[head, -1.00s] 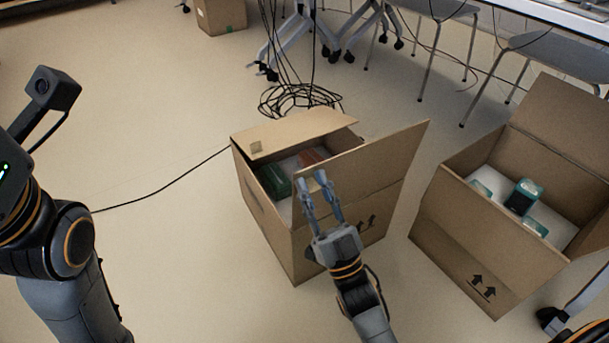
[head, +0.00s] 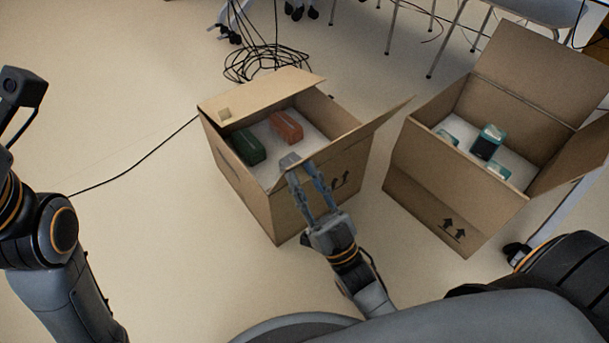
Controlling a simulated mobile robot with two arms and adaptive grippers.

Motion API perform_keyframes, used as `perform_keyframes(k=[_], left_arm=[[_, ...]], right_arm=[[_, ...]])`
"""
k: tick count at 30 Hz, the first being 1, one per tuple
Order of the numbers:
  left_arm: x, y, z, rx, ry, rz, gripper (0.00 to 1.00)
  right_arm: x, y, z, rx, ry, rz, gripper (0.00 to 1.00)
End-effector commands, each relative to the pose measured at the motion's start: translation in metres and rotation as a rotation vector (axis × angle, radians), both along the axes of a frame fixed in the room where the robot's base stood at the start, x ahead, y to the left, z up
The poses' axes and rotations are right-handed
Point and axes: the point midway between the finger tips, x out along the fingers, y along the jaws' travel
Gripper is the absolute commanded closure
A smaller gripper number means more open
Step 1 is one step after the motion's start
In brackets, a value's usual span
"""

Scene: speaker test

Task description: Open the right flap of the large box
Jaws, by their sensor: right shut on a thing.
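The large brown cardboard box (head: 236,187) stands on the floor in the middle. My right gripper (head: 303,166) is shut on the near corner of this flap, with one finger on the box side and the other partly hidden behind the flap's edge line. Inside the box, a dark green item (head: 247,147) and a reddish-orange item (head: 287,127) lie on white filling. My left arm is at the left edge; its gripper cannot be made out.
A second open box (head: 428,205) with teal-and-black items (head: 487,142) stands close on the right. A coil of black cable (head: 262,62) lies behind the large box, and one cable runs left. Chair legs (head: 392,28) are at the back.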

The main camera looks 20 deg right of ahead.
Motion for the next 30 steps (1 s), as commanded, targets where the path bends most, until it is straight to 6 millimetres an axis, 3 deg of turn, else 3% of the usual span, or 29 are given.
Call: perform_keyframes(k=[1,5,6,9,20,30], left_arm=[[0.000,0.000,-0.001,-0.001,0.000,0.000,0.64],[0.000,0.000,-0.001,-0.003,0.000,-0.001,0.64],[-0.001,0.001,0.000,-0.004,-0.001,-0.001,0.64],[-0.002,0.001,0.000,-0.007,-0.004,-0.003,0.64],[-0.004,0.002,0.004,-0.011,-0.013,-0.002,0.64],[-0.003,0.001,0.003,-0.008,-0.009,-0.002,0.64]], right_arm=[[0.002,0.001,-0.012,-0.008,0.035,0.000,1.00],[0.002,0.001,-0.012,-0.008,0.034,0.001,1.00],[0.002,0.001,-0.012,-0.008,0.034,0.001,0.66],[0.002,0.001,-0.010,-0.007,0.030,0.001,0.49],[0.002,0.001,-0.002,-0.004,0.020,0.000,0.49],[0.001,0.001,0.058,-0.003,0.017,0.001,0.49]])
